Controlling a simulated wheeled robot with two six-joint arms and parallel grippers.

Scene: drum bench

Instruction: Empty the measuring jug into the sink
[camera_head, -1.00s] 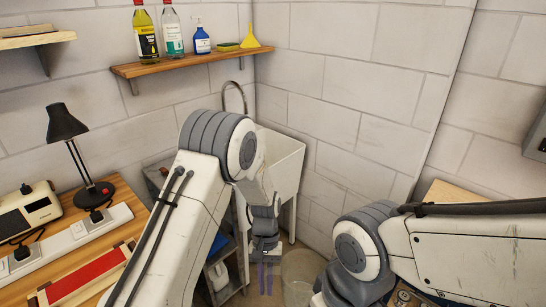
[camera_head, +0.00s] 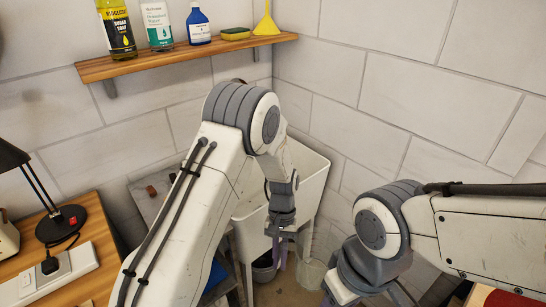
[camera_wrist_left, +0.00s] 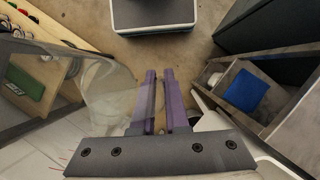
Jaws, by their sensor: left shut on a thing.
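The sink (camera_head: 308,178) is a white trough on legs in the room's corner, partly hidden behind my left arm. My left gripper (camera_head: 281,252) points down in front of the sink, outside its rim. The clear measuring jug (camera_head: 312,273) hangs beside it, to its right in the head view. In the left wrist view the purple fingers (camera_wrist_left: 160,103) are shut on the jug, and its see-through wall (camera_wrist_left: 108,88) fills the left side. The grip point is hard to see, and I cannot tell how much the jug holds.
A wooden wall shelf (camera_head: 190,57) with bottles and a yellow funnel (camera_head: 266,22) runs above the sink. A wooden bench with a black lamp (camera_head: 62,222) is at left. A grey shelf unit with a blue item (camera_wrist_left: 246,91) shows at right in the left wrist view.

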